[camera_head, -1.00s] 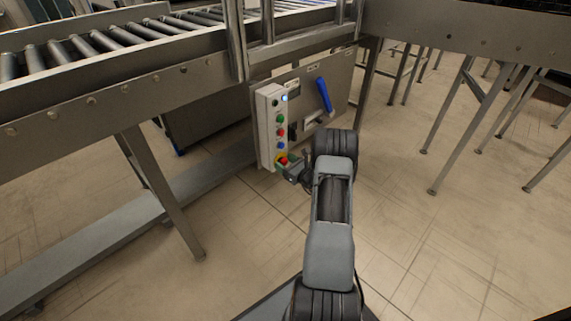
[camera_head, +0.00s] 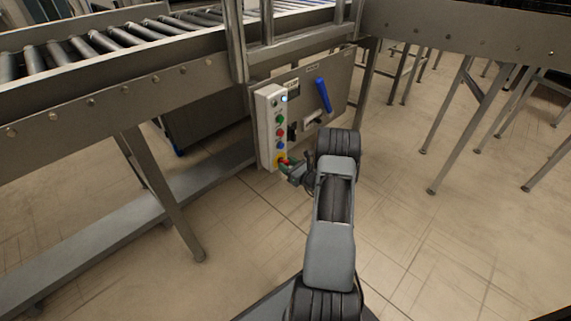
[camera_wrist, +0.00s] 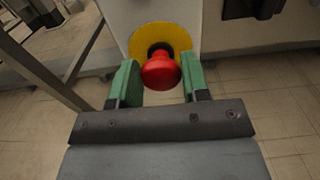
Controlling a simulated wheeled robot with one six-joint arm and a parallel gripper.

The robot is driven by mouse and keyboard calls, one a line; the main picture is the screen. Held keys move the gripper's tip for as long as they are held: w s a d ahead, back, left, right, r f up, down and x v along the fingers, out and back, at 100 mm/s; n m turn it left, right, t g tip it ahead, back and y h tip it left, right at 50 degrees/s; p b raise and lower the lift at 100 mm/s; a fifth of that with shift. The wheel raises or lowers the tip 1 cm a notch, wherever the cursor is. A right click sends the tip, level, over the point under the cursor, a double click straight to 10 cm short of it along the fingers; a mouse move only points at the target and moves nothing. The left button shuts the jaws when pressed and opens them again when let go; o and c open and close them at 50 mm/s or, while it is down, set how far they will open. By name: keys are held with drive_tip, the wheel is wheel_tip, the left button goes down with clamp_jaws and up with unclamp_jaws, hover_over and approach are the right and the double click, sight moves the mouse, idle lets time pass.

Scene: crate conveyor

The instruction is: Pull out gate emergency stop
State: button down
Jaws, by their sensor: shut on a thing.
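The emergency stop is a red mushroom button (camera_wrist: 161,72) on a yellow disc (camera_wrist: 160,40) at the bottom of a white control box (camera_head: 268,118). In the wrist view a dark stem shows between the red head and the disc. My gripper (camera_wrist: 160,82) has green fingers on either side of the red head and is shut on it. In the head view my gripper (camera_head: 287,163) reaches the lower end of the box and partly hides the button.
Above the stop, the box carries several coloured buttons. A grey panel with a blue lever handle (camera_head: 324,95) is to its right. The roller conveyor (camera_head: 110,42) runs above, with a support leg (camera_head: 165,190) at the left.

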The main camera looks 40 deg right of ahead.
drive_tip(key=c, duration=0.7)
unclamp_jaws()
drive_tip(key=s+p, duration=0.1)
drive_tip(key=s, duration=0.3)
drive_tip(key=s+d+p, duration=0.1)
drive_tip(key=s, duration=0.4)
drive_tip(key=s+d+p, duration=0.1)
drive_tip(key=s, duration=0.3)
drive_tip(key=shift+s+d+p, duration=0.2)
drive_tip(key=shift+s+p, duration=0.1)
drive_tip(key=shift+s, duration=0.05)
